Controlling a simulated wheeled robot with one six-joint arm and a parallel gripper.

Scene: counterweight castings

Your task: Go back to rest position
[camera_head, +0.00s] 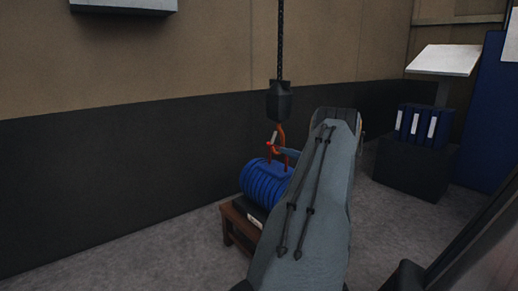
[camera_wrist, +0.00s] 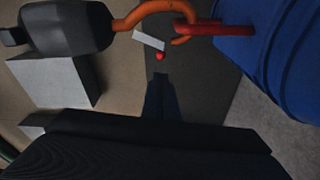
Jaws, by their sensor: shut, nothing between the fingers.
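My gripper (camera_wrist: 160,82) is shut and empty. In the wrist view its fingertips are just short of a small red knob (camera_wrist: 160,56) on the end of a white latch (camera_wrist: 149,41). The latch sits across the mouth of an orange hook (camera_wrist: 143,16). The hook overlaps the red lifting eye (camera_wrist: 206,28) of a blue casting (camera_wrist: 284,55) and appears to run through it. In the head view the ribbed blue casting (camera_head: 262,183) lies on a low brown stand (camera_head: 230,213). My arm hides part of the casting and most of the gripper.
The hook hangs from a dark block (camera_head: 280,101) on a chain (camera_head: 281,40). A dark box (camera_head: 411,168) with blue binders (camera_head: 421,125) stands at right, near a blue panel (camera_head: 484,115). A wall is close behind; the floor at left is clear.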

